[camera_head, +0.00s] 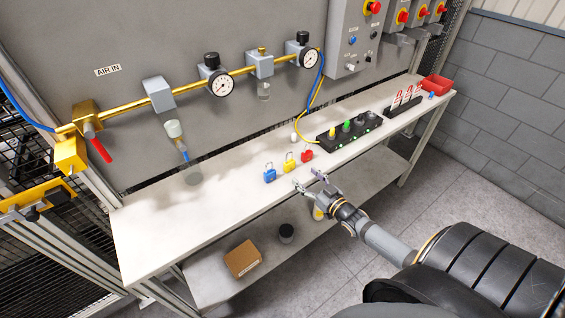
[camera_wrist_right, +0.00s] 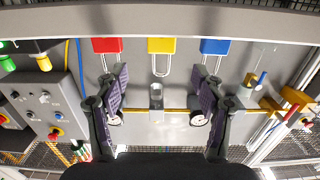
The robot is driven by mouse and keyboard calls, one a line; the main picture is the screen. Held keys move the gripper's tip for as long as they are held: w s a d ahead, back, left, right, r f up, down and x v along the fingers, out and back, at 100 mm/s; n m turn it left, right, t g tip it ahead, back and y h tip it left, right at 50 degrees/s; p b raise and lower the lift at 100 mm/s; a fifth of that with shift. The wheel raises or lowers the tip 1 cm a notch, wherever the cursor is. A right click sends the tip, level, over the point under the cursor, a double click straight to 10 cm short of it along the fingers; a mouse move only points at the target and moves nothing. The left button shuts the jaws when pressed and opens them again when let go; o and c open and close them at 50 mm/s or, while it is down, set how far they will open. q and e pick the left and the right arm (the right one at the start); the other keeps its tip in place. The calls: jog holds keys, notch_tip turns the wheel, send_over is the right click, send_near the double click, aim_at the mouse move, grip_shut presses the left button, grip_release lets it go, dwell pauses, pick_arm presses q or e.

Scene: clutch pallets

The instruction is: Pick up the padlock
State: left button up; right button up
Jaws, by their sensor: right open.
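Three padlocks stand in a row on the light bench: a blue padlock (camera_head: 270,175), a yellow padlock (camera_head: 289,165) and a red padlock (camera_head: 307,156). My right gripper (camera_head: 306,178) is open and empty at the bench's front edge, just short of the row and apart from it. The right wrist view shows the scene inverted, with the red padlock (camera_wrist_right: 107,45), yellow padlock (camera_wrist_right: 161,46) and blue padlock (camera_wrist_right: 214,47) along the top. There the yellow one lines up with the gap between the fingers of my right gripper (camera_wrist_right: 160,76). My left gripper is not in view.
The bench top (camera_head: 150,235) is clear to the left. A black block with coloured buttons (camera_head: 349,134) stands right of the padlocks, and a red bin (camera_head: 435,84) is at the far right end. A brass pipe with gauges (camera_head: 221,84) runs behind. A cardboard box (camera_head: 242,259) sits on the lower shelf.

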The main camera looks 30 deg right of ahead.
aim_at(291, 166)
jog(key=w, duration=0.1)
jog(key=w+b, duration=0.1)
jog(key=w, duration=0.1)
jog(key=shift+w+a+f, duration=0.15)
jog(key=shift+w+f, duration=0.1)
jog(key=shift+f, duration=0.05)
jog(key=shift+w+a, duration=0.2)
jog(key=shift+w, duration=0.55)
jog(key=shift+w+r+b, duration=0.1)
jog(key=shift+w+b, duration=0.15)
jog(key=shift+b, duration=0.1)
jog(key=shift+w, duration=1.2)
jog(key=b, duration=0.2)
jog(key=w+f+b, duration=0.1)
jog(key=b, duration=0.1)
jog(key=shift+w+a, duration=0.25)
jog(key=shift+w, duration=0.05)
jog(key=shift+w+r+b, duration=0.1)
jog(key=shift+w+b, duration=0.05)
jog(key=shift+b, duration=0.25)
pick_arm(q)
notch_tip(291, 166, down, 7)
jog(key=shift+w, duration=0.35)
pick_arm(e)
jog(key=shift+d+r, duration=0.1)
jog(key=shift+r, duration=0.25)
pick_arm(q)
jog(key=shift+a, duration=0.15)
pick_arm(e)
jog(key=shift+c, duration=0.4)
